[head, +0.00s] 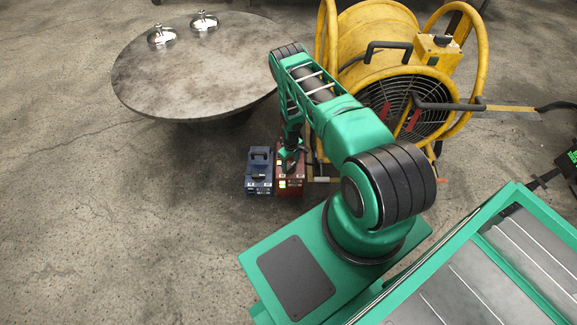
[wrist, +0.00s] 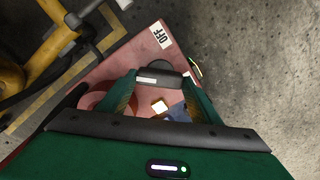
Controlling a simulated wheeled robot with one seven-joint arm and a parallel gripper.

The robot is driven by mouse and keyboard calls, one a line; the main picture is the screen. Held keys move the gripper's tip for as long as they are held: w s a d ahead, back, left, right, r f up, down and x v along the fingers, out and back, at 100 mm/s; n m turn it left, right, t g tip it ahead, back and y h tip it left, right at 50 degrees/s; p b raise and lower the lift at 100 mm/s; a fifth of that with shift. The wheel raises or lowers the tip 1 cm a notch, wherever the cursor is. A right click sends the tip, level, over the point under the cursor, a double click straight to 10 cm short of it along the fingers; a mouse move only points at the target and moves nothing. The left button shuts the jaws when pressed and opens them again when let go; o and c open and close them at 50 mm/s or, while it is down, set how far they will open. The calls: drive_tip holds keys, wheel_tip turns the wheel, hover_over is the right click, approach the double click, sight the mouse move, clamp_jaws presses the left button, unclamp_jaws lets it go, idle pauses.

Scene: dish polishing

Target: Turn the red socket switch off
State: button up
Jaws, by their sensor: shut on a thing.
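The red socket box (head: 291,184) stands on the floor beside a similar blue box (head: 259,170). In the wrist view the red box (wrist: 122,58) fills the middle, with a white OFF label (wrist: 160,35) on its top. My gripper (head: 290,157) is down on top of the red box. In the wrist view my gripper (wrist: 161,84) is shut on the dark switch handle (wrist: 160,77), which lies between its fingertips below the OFF label. A small lit light (wrist: 159,106) shows behind the handle. The handle's lower part is hidden.
A yellow reel with a fan (head: 400,80) stands close behind and right of the red box. A round grey table (head: 185,75) with two shiny domes (head: 162,36) is at the back left. The floor at left is clear.

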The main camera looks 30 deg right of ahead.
sight(290, 165)
drive_tip(key=m, duration=0.4)
drive_tip(key=shift+w+d+r+m, duration=0.1)
drive_tip(key=shift+w+m, duration=0.15)
drive_tip(key=shift+m, duration=2.55)
drive_tip(key=shift+w, duration=0.1)
drive_tip(key=o, duration=1)
drive_tip(key=shift+o, duration=0.4)
drive_tip(key=shift+s, duration=0.2)
wheel_tip(290, 165, up, 11)
drive_tip(key=shift+f, duration=0.2)
